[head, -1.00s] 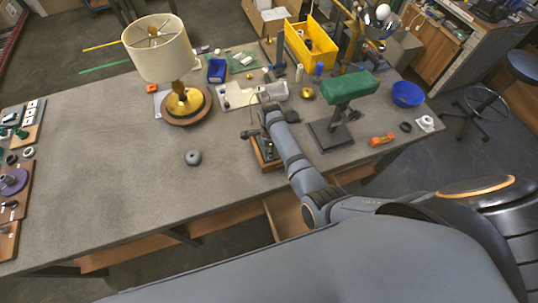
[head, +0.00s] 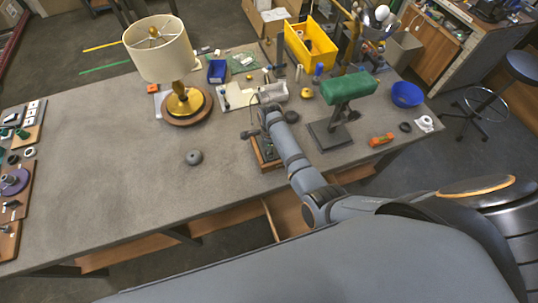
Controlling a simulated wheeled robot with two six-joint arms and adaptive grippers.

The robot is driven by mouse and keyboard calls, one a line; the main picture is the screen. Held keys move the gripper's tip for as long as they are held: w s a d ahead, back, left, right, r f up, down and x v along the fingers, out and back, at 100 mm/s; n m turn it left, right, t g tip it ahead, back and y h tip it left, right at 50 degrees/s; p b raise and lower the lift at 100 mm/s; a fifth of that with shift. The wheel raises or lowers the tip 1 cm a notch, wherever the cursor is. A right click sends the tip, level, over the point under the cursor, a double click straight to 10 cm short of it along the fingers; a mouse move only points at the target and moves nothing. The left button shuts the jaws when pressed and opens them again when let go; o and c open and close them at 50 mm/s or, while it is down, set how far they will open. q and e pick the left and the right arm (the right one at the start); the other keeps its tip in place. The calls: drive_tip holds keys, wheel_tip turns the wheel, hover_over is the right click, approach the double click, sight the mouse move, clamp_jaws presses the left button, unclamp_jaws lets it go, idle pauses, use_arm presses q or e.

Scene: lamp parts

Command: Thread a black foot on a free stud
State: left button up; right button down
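My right arm reaches in from the right across the table. Its far end, with the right gripper (head: 268,108), is by a small wooden-based fixture (head: 267,160) and a pale tray (head: 237,97). The fingers are too small and overlapped to tell whether they are open or hold anything. No black foot or free stud can be made out with certainty. A dark ring (head: 405,127) lies at the table's right side. A lamp with a cream shade (head: 160,50) and brass body stands upright on a round wooden base (head: 186,118). My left gripper is not in view.
A green-topped stand (head: 348,88) is right of my arm. A yellow bin (head: 311,45), a blue bin (head: 217,71) and a blue bowl (head: 407,94) stand farther back. A grey disc (head: 193,158) lies left of the fixture. Boards with small parts line the left edge. The middle-left table is clear.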

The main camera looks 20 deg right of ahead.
drive_tip(key=shift+s+f, duration=0.3)
